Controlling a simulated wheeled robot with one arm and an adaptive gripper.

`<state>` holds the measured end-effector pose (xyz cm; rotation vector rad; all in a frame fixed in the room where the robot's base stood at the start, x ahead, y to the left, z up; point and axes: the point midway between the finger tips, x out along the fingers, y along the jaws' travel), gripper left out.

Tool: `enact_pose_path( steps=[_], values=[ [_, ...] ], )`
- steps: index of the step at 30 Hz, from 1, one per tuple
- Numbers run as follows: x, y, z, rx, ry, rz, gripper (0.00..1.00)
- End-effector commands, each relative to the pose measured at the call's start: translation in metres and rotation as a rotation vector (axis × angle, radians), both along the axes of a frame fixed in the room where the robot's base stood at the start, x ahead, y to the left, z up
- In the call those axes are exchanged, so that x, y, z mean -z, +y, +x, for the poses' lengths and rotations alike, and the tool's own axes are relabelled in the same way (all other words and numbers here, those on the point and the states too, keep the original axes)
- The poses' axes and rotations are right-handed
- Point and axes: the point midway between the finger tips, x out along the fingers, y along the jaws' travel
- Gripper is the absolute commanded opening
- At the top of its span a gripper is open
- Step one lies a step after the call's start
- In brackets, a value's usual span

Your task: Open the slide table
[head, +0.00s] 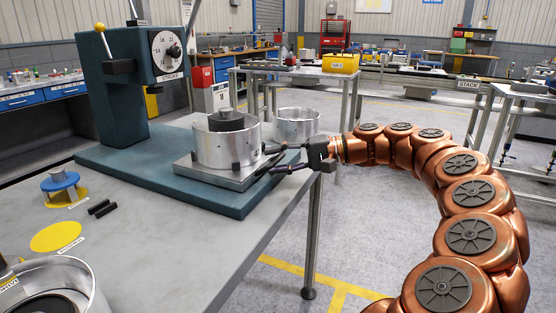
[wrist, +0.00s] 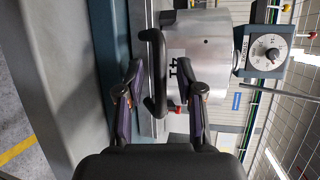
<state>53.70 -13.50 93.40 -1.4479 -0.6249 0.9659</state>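The slide table (head: 222,173) is a flat grey metal plate on the teal base of a press-like machine at the middle left in the head view. A silver drum (head: 226,145) with a dark core stands on it; the drum also shows in the wrist view (wrist: 212,50). A black bar handle (wrist: 155,62) stands out in front of the plate in the wrist view. My gripper (head: 268,160) is at the plate's right side. Its two fingers are apart, one on each side of the handle in the wrist view (wrist: 157,75). I cannot tell whether they touch it.
The teal machine (head: 115,90) has a dial and a yellow-knobbed lever. Another silver drum (head: 296,125) stands just behind my gripper. A blue-topped part (head: 60,182), black pins and a yellow disc lie on the workbench (head: 150,235). The floor right of the bench is clear.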

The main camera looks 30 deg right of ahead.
Motion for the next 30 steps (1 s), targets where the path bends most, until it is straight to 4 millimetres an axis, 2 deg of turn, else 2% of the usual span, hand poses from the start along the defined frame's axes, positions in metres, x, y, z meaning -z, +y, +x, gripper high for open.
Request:
enact_pose_path(
  steps=[8, 21, 30],
  values=[
    [-0.002, -0.009, -0.004, 0.002, 0.0, 0.0, 0.37],
    [-0.014, -0.063, -0.037, 0.004, 0.0, -0.002, 0.37],
    [-0.02, -0.09, -0.053, 0.003, 0.0, 0.001, 0.37]
  ],
)
